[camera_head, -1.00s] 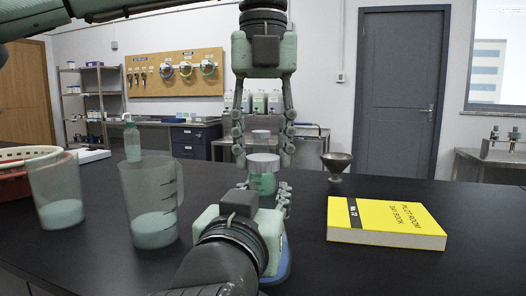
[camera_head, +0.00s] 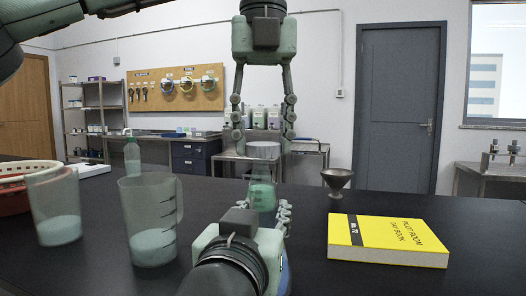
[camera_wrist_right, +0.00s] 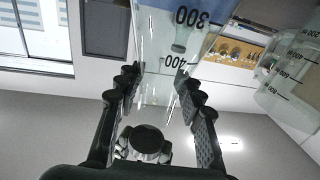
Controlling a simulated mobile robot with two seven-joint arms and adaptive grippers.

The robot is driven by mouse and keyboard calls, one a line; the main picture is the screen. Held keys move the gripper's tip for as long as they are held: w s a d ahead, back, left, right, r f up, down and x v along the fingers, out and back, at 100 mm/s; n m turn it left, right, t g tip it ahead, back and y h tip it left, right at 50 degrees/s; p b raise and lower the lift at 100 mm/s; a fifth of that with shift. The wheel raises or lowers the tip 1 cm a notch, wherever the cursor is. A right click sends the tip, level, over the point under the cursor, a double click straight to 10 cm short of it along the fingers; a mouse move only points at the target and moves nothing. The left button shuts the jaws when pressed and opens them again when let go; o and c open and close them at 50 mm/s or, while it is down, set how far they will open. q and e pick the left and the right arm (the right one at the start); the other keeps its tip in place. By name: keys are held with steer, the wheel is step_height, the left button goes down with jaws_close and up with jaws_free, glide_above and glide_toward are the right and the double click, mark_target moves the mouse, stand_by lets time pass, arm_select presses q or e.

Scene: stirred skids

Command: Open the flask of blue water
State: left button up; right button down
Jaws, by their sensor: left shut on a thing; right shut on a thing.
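The flask (camera_head: 262,196), clear with teal-green liquid, stands upright above the dark table in the head view. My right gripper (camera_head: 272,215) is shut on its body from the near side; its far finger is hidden. My left gripper (camera_head: 263,147) points down from above, its fingers shut on the pale round lid (camera_head: 263,151) over the flask. I cannot tell whether lid and flask touch. In the right wrist view, the clear glass with 300 and 400 marks (camera_wrist_right: 178,45) rises between my right fingers.
Two measuring beakers with pale contents, one with a handle (camera_head: 152,222) and one further left (camera_head: 55,207), stand on the left. A red basket (camera_head: 14,195) and a bottle (camera_head: 132,158) are behind. A yellow book (camera_head: 387,240) and a metal funnel (camera_head: 336,181) are right.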

steer(key=c, duration=1)
jaws_free()
steer(key=shift+f, duration=0.1)
steer(key=shift+o, duration=0.6)
